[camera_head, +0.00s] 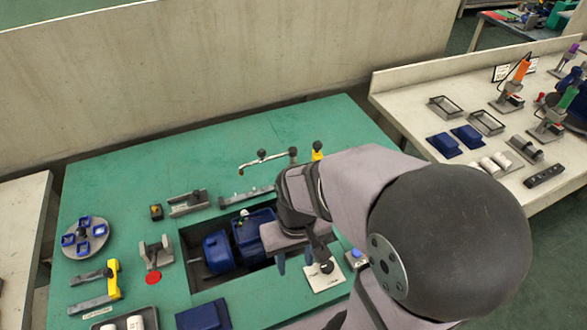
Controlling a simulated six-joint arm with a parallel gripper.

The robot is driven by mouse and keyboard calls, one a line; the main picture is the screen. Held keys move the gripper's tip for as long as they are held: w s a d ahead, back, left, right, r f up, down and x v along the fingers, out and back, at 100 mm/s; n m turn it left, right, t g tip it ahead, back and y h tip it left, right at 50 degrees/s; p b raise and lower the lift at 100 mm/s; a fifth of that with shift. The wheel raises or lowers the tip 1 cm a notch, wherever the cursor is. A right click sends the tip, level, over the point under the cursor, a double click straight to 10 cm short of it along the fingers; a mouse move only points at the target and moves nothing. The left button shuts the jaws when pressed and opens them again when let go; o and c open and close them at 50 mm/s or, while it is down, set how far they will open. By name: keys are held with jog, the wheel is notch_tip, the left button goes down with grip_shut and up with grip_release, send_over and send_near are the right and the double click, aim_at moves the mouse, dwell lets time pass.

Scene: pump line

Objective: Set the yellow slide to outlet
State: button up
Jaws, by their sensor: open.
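A yellow block (317,151) with a dark knob on top stands at the back of the green bench, just left of my forearm. Another yellow part (115,280) lies across two grey bars at the bench's left front. I cannot tell for certain which is the slide, and no outlet mark is readable. My gripper (295,261) is open, pointing down over the right part of the bench recess beside the blue pump. It is apart from both yellow parts. My arm hides part of the bench's right side.
The blue pump (221,252) sits in a dark recess. A grey bracket (156,252), a round holder with blue pieces (85,237) and a thin bent pipe (263,160) surround it. A white plate (325,277) lies close to my gripper. The bench's back left is clear.

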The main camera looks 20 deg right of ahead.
jog(key=w+d+r+m+y+p, duration=0.2)
jog(key=w+d+r+m+p, duration=0.15)
jog(key=w+m, duration=0.55)
jog(key=m+t+y+p, duration=0.35)
jog(key=m+t, duration=0.25)
jog(key=m, duration=1.1)
send_near(318, 142)
notch_tip(318, 142, down, 2)
jog(key=w, duration=0.1)
jog(key=shift+w+a+f+y, duration=0.2)
jog(key=shift+a+f, duration=0.15)
jog(key=shift+a, duration=0.1)
jog(key=shift+w+a+f+y, duration=0.15)
jog(key=shift+w+a+f, duration=0.15)
jog(key=shift+a, duration=0.2)
jog(key=shift+p+x, duration=0.55)
jog(key=shift+x, duration=2.35)
jog(key=shift+d, duration=0.1)
